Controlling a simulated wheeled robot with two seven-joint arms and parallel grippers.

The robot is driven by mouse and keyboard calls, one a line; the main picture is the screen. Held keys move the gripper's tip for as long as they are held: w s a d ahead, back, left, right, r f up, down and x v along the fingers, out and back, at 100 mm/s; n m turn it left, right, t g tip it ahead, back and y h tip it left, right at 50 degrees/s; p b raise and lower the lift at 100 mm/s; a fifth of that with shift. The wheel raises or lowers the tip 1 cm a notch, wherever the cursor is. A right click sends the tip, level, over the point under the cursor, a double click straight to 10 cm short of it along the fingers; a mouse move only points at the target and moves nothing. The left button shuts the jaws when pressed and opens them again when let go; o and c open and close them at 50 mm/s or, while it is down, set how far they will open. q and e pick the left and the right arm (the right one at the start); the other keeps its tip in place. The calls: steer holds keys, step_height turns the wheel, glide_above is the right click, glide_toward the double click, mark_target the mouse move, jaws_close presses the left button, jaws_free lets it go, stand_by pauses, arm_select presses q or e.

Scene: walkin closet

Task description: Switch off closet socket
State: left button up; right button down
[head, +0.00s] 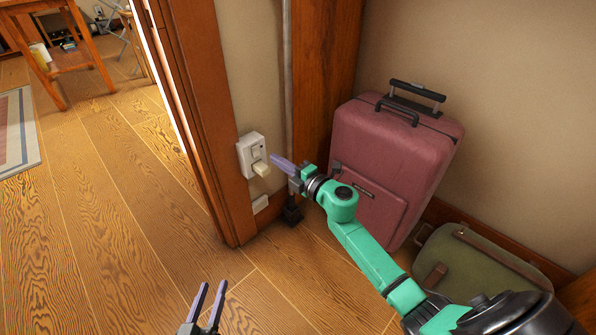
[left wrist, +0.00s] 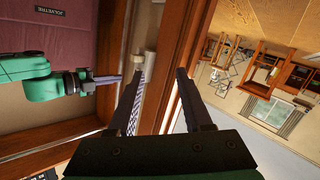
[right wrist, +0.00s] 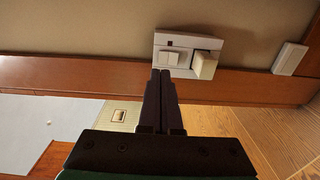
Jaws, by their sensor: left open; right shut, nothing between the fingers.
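The closet socket (head: 251,155) is a white wall plate on the narrow wall beside the door frame. In the right wrist view the socket plate (right wrist: 161,42) shows a rocker switch (right wrist: 170,57) next to a cream plug (right wrist: 205,64). My right gripper (head: 274,160) is shut and empty, with its tips close to the socket. In the right wrist view its tips are just below the switch; I cannot tell whether they touch it. My left gripper (head: 208,292) is open and empty, low over the floor, away from the socket.
A pink suitcase (head: 391,155) stands in the corner right of my right arm. A green bag (head: 479,273) lies beside it. The wooden door frame (head: 196,107) rises left of the socket. A small white plate (head: 260,204) sits below it. Wooden floor (head: 110,220) at left is clear.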

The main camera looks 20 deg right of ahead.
arm_select(q)
steer(key=s+f+g+p, duration=0.1)
steer(key=s+f+g, duration=0.1)
steer(key=s+f, duration=0.2)
steer(key=shift+s+d+f+g+p, duration=0.15)
steer(key=shift+s+f+g+p, duration=0.2)
steer(key=shift+s, duration=0.4)
arm_select(e)
steer(key=v, duration=0.7)
steer(key=shift+r, duration=0.15)
steer(key=shift+s, duration=0.1)
